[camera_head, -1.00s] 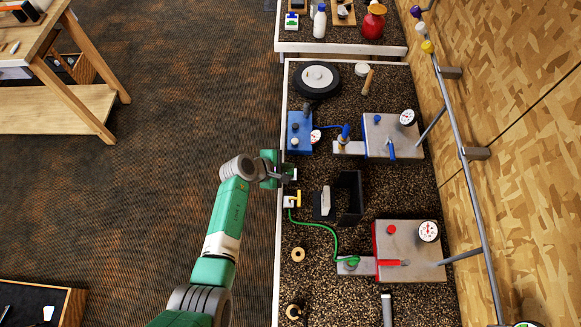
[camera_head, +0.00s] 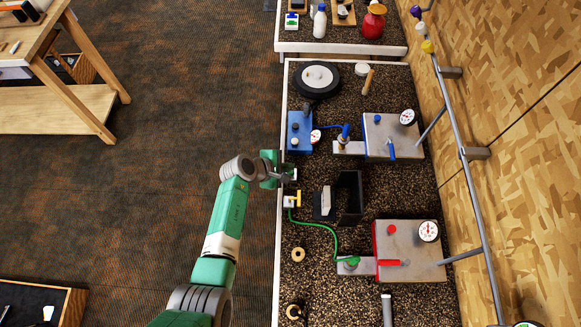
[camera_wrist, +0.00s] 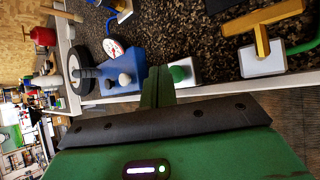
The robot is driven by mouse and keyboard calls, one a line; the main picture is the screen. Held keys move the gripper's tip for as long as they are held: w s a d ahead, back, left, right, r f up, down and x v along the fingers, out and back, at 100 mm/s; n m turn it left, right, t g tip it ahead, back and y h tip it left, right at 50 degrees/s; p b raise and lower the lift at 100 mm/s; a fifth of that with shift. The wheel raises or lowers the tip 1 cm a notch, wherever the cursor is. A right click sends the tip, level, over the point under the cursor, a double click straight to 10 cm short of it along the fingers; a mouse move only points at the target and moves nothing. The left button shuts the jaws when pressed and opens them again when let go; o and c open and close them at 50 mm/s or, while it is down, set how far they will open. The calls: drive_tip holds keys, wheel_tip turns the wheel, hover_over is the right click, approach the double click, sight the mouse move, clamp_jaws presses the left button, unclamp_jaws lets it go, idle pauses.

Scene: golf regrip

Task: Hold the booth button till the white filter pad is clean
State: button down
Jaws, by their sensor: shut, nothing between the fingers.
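The black booth (camera_head: 352,194) stands open on the bench, with the pale filter pad (camera_head: 326,201) upright on its left side. The pad looks whitish grey; any remaining dirt is too small to make out. In the wrist view, a green button (camera_wrist: 180,73) sits on a small white box at the bench edge. My gripper (camera_wrist: 160,72) is shut and empty, its fingertips right beside the button in that view; I cannot tell whether they press it. In the head view, my gripper (camera_head: 287,177) is at the bench's left edge, left of the booth, and largely hides the button.
A yellow-handled valve (camera_head: 294,200) with a green hose is just below my gripper. A blue unit with a gauge (camera_head: 300,134) stands above it. Two grey machines (camera_head: 391,136) (camera_head: 408,248) stand along the right side.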

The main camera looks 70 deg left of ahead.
drive_tip(key=shift+f, duration=0.4)
drive_tip(key=shift+f+b, duration=0.5)
drive_tip(key=shift+b, duration=0.05)
idle(0.5)
drive_tip(key=shift+r+p, duration=0.95)
wheel_tip(320, 180, up, 5)
drive_tip(key=p, duration=0.5)
drive_tip(key=shift+r, duration=0.1)
drive_tip(key=shift+w, duration=0.1)
